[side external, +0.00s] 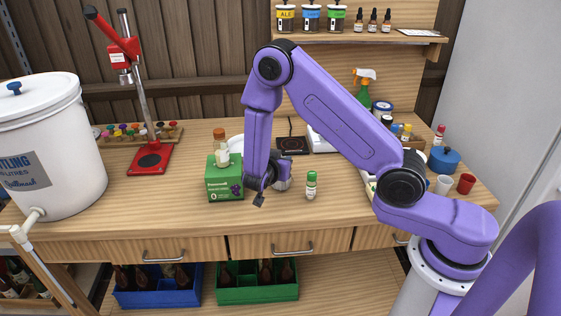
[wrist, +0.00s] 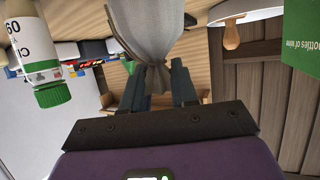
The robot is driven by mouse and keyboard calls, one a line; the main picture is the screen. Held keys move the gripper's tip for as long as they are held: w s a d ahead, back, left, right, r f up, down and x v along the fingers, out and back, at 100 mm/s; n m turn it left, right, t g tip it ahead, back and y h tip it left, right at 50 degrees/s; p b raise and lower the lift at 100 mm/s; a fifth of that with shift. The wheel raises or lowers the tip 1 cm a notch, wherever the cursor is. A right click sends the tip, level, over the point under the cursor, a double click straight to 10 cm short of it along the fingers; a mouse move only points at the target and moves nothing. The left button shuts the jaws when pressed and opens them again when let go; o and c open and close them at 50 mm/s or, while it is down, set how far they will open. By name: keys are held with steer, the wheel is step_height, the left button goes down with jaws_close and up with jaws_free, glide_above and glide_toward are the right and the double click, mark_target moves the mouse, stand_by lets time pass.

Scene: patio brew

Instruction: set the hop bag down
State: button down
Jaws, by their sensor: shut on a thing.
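The hop bag (wrist: 148,28) is a pale grey cloth sack with a gathered neck. In the wrist view my gripper (wrist: 158,80) is shut on that neck, one finger on each side. In the side external view my gripper (side external: 268,182) is low over the front middle of the wooden bench, between a green box and a green-capped vial. The bag shows there as a small grey shape (side external: 284,174), partly hidden by the gripper. I cannot tell whether its underside touches the bench.
The green box (side external: 225,182) stands close on the left, the green-capped vial (side external: 311,185) close on the right. A dark hot plate (side external: 292,145) and a white scale (side external: 322,141) lie behind. A white bucket (side external: 50,150) stands far left. The bench front left is clear.

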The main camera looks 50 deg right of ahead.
steer(key=shift+f, duration=0.1)
steer(key=c, duration=0.9)
jaws_free()
